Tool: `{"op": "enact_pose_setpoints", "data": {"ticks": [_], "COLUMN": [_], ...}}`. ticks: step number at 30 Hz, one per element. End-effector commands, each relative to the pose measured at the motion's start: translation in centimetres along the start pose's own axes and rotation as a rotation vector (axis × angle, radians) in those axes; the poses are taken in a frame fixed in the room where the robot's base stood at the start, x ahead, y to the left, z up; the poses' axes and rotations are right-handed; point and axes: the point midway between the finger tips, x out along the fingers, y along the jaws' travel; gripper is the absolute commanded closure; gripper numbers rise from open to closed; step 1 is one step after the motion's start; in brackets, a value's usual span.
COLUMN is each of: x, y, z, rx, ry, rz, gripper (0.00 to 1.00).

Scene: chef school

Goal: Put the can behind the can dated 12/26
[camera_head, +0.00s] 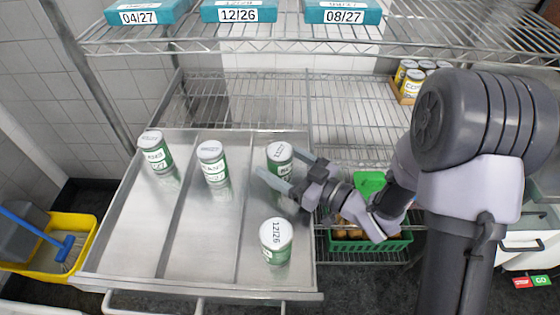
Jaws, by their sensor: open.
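A can (275,249) with a white lid marked 12/26 stands upright at the front of the right lane of the metal drawer (135,235). Another white-and-green can (280,155) stands upright farther back in that lane; its lid date is too small to read. My gripper (277,163) is open, reaching in from the right, with one finger to each side of this rear can. I cannot tell whether the fingers touch it. A similar can (212,165) stands in the middle lane and another (155,154) at the back of the left lane.
Teal bins labelled 04/27 (139,16), 12/26 (238,14) and 08/27 (334,16) sit on the upper wire rack. A green crate (360,243) is below right of the drawer. A box of yellow-labelled cans (407,92) stands at the back right.

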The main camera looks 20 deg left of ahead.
Motion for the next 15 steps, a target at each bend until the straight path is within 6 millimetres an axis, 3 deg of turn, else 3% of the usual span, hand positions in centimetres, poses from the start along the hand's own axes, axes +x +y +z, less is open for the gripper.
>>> {"op": "enact_pose_setpoints", "data": {"ticks": [5,15], "x": [-1.5,-9.9], "y": [0.2,0.2], "z": [-0.3,-0.4], "rx": [0.001,0.002], "ry": [-0.001,0.000], "rz": [0.003,0.005], "gripper": [0.25,0.25]}}
